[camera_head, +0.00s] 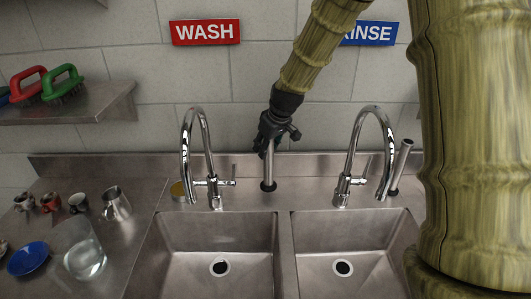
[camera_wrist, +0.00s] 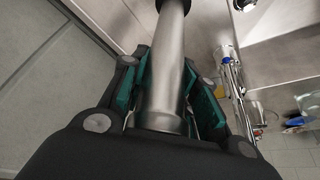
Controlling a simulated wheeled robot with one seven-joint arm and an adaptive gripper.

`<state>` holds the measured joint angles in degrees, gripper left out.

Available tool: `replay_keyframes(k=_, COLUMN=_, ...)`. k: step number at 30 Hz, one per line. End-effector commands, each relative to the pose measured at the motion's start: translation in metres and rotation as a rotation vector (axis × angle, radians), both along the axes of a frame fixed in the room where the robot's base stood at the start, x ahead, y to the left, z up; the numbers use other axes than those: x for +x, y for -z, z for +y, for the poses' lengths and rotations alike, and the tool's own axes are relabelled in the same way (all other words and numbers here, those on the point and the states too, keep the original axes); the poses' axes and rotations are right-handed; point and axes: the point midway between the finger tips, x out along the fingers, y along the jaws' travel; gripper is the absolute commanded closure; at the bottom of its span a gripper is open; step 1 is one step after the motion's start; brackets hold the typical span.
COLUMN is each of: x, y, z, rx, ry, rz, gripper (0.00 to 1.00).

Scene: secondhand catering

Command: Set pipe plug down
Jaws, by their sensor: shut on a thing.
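The pipe plug (camera_head: 269,168) is a steel tube with a black foot. It stands upright in my gripper (camera_head: 270,147), over the steel ledge behind the sinks, between the two taps. Its black foot appears to be at the ledge surface, but I cannot tell whether it touches. In the wrist view the tube (camera_wrist: 166,85) runs between the green finger pads of my gripper (camera_wrist: 172,80), which is shut on it. The tube's upper part is hidden by the fingers in the head view.
The left tap (camera_head: 187,150) and right tap (camera_head: 385,150) flank the plug. A second steel pipe (camera_head: 401,165) leans slightly behind the right tap. Left sink (camera_head: 190,240) and right sink (camera_head: 375,240) are empty. Cups, a pitcher (camera_head: 116,204), a glass jar (camera_head: 84,250) and a blue dish (camera_head: 28,258) stand left.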

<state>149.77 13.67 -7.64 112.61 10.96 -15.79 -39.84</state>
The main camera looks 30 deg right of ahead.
Motion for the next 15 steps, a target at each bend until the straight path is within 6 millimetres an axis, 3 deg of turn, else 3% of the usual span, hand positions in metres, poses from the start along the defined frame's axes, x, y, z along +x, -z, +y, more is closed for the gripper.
replay_keyframes(k=5, x=0.008, y=0.001, z=-0.003, rx=0.001, ry=0.001, rz=0.0, gripper=1.0)
replay_keyframes(k=15, x=0.007, y=0.031, z=-0.003, rx=0.0, ry=0.002, rz=0.001, gripper=1.0)
